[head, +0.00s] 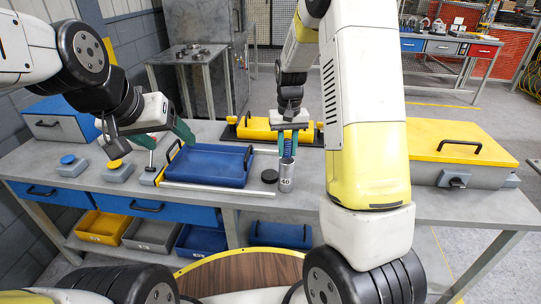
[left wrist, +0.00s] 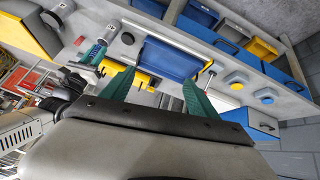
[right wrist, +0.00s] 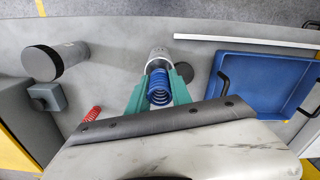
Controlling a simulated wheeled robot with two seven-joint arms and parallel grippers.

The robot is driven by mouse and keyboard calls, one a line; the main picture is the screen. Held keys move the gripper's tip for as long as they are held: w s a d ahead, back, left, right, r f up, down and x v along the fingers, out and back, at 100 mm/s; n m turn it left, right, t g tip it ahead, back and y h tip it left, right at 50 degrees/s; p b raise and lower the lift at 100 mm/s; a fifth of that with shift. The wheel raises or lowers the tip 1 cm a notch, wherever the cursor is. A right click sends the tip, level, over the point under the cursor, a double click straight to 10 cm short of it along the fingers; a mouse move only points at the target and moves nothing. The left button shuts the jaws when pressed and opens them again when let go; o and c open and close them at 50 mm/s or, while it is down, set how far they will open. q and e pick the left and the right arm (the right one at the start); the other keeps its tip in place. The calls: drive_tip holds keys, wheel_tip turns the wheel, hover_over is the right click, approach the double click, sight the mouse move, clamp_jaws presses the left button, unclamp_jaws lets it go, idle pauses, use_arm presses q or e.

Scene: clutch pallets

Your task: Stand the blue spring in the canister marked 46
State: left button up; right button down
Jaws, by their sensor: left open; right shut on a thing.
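The blue spring (head: 288,147) stands upright between the green fingers of my right gripper (head: 289,139), which is shut on it. It also shows in the right wrist view (right wrist: 159,92). A grey metal canister (head: 286,177) stands directly below; its mark looks like 40 or 46, too small to be sure. The spring's lower end is at or just above the canister's mouth; I cannot tell if it is inside. A second canister (right wrist: 42,63) stands apart at the left of the right wrist view. My left gripper (head: 152,140) is open and empty above the table's left part.
A blue tray (head: 205,182) lies left of the canister, with a dark disc (head: 269,176) between them. Yellow-lidded box (head: 455,140) fills the right; blue (head: 68,159) and yellow (head: 115,163) button boxes are left.

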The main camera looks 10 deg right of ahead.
sight(290, 166)
use_arm(q)
drive_tip(key=w+d+f+m+t+h, duration=0.2)
drive_tip(key=w+d+f+m, duration=0.1)
drive_tip(key=w+d+f, duration=1)
drive_tip(key=d+f+m+t+h, duration=0.2)
drive_tip(key=d+f+m+h, duration=0.15)
drive_tip(key=d+f, duration=0.7)
drive_tip(key=x, duration=0.6)
drive_tip(key=d+x, duration=0.1)
drive_tip(key=x, duration=0.4)
drive_tip(key=shift+w+d, duration=0.1)
drive_tip(key=shift+d, duration=0.05)
drive_tip(key=shift+h, duration=0.25)
drive_tip(key=shift+c, duration=0.4)
clamp_jaws()
use_arm(e)
drive_tip(key=shift+f, duration=0.25)
